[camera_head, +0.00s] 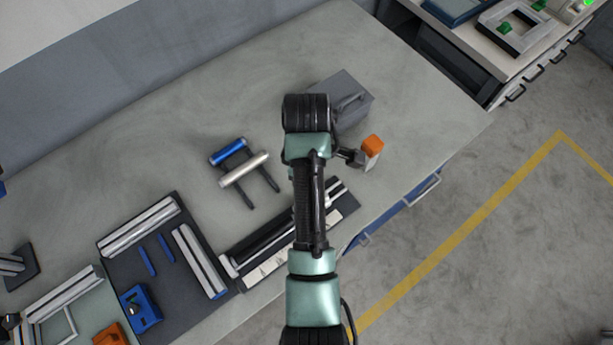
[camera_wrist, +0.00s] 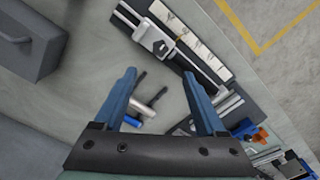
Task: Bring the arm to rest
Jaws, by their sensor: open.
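My arm reaches up over the workbench (camera_head: 400,95) in the head view and hides my gripper there. In the wrist view my gripper (camera_wrist: 160,75) shows two blue fingers spread apart, with nothing between them. The bench top lies below the fingers.
A grey box with a handle (camera_head: 352,90) stands behind my arm. A dark rail fixture with a pale strip (camera_head: 265,268) lies partly under the arm. A dark mat (camera_head: 165,285) carries rails and a blue block. Bare bench lies at upper left.

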